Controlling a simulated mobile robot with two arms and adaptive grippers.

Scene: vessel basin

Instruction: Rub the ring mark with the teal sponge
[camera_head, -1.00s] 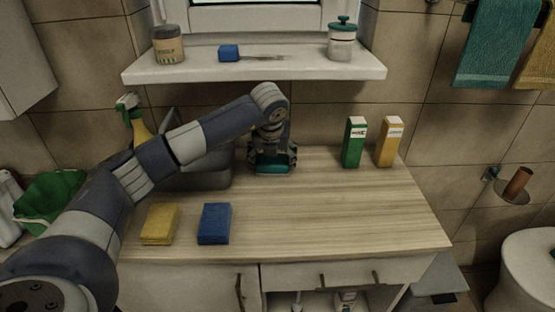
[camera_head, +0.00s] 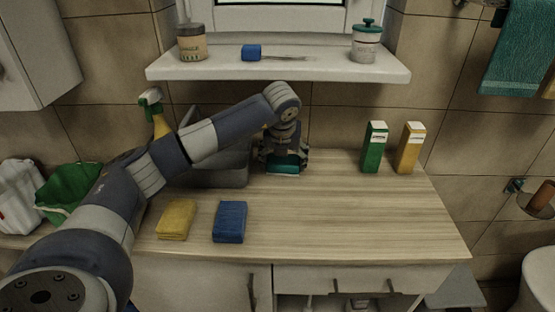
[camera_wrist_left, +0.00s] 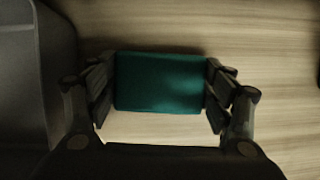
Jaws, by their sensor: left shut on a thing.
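The teal sponge (camera_head: 284,165) is between the fingers of my left gripper (camera_head: 284,160), at the back of the wooden counter beside the grey basin. In the left wrist view the sponge (camera_wrist_left: 160,82) is gripped at both short ends by the left gripper (camera_wrist_left: 160,88). The sponge is on or just above the wood; I cannot tell which. No ring mark is visible in either view; my arm and the sponge cover part of the counter. My right gripper is not in view.
A yellow sponge (camera_head: 176,220) and a blue sponge (camera_head: 230,222) lie at the front left. The grey basin (camera_head: 222,170) is left of my gripper. Green (camera_head: 374,148) and yellow (camera_head: 409,148) cartons stand at the back right. A shelf (camera_head: 280,66) hangs above. The counter's front right is clear.

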